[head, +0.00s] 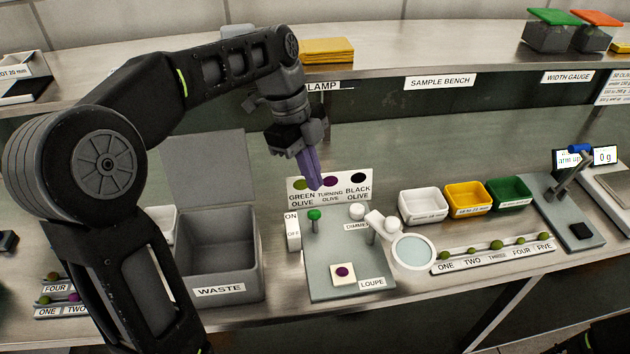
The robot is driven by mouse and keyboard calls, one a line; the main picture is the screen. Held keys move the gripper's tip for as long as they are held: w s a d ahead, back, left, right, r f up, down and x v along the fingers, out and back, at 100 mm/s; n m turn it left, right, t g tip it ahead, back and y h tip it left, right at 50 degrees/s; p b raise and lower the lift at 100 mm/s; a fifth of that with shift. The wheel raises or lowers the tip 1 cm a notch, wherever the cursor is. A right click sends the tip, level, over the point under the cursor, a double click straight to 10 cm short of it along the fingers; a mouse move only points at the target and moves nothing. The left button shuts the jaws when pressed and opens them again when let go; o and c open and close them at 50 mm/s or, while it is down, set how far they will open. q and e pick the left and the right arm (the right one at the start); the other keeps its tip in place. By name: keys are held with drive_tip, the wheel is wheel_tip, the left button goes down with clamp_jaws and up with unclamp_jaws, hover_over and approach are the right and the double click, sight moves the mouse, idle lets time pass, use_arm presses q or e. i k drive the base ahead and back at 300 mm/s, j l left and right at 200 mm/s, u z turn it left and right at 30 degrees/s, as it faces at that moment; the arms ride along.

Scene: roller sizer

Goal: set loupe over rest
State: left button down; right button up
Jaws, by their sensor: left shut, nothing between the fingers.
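The loupe is a round pale lens (414,252) in a white ring on a swing arm at the right edge of a grey board (325,250). The lens hangs out beyond the board's right side, apart from the rest. The rest (343,273) is a small cream square pad near the board's front, with a dark purple olive (342,271) on it. A green knob (314,215) and a white dimmer knob (357,211) stand at the board's back. My left gripper (315,187) points down, shut and empty, above the back of the board by the olive colour card. My right gripper does not show.
An open grey waste bin (220,255) with its lid up stands left of the board. White, yellow (468,197) and green trays stand at the back right. A numbered rack (495,253) of several olives lies right of the lens.

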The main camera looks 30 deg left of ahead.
sight(412, 255)
drive_tip(key=k+l, duration=0.75)
drive_tip(key=k, duration=0.1)
